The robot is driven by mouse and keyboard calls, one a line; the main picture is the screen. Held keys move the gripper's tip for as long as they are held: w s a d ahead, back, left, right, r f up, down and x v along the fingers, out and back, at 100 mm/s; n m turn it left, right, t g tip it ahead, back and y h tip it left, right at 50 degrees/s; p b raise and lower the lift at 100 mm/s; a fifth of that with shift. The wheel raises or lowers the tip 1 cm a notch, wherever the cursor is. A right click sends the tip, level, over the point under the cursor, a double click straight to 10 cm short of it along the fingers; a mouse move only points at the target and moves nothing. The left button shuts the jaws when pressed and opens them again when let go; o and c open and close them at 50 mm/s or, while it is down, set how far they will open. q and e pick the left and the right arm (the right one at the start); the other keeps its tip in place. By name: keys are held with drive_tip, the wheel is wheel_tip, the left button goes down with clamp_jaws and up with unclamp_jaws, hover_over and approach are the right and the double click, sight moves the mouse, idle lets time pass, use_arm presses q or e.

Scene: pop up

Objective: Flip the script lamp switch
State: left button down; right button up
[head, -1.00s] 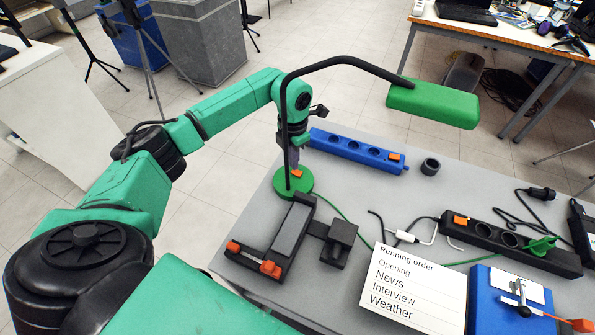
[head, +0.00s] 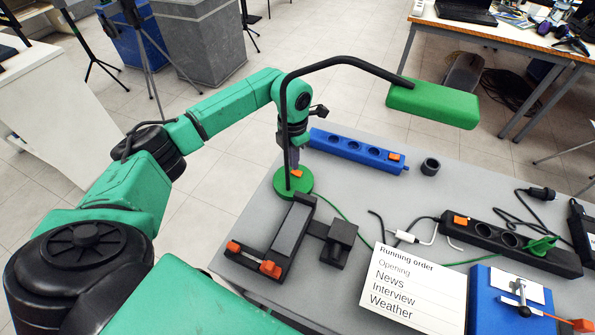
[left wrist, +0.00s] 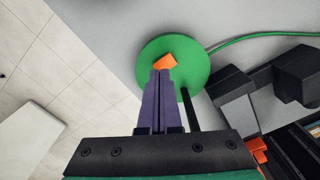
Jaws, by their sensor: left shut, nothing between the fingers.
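The script lamp has a round green base (head: 293,183), a bent black stem (head: 284,100) and a green head (head: 433,103) hanging over the table. Its orange switch (head: 297,173) sits on the base and also shows in the left wrist view (left wrist: 165,62). My left gripper (head: 295,166) is shut and empty, pointing down at the switch. In the left wrist view its purple fingertips (left wrist: 160,73) are at the near edge of the switch and partly cover it. Whether they touch it, I cannot tell. My right gripper is not in view.
A black device with orange parts (head: 290,230) stands just in front of the base. A blue power strip (head: 345,150) lies behind, a black power strip (head: 480,232) to the right. A running order card (head: 415,285) and a blue box (head: 485,300) are at the front right.

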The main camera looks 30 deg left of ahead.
use_arm(q)
drive_tip(key=shift+f+b, duration=0.75)
drive_tip(key=shift+f, duration=0.25)
idle(0.5)
drive_tip(key=shift+s, duration=0.1)
wheel_tip(320, 180, up, 7)
drive_tip(key=p, duration=0.5)
drive_tip(key=shift+r, duration=0.1)
idle(0.3)
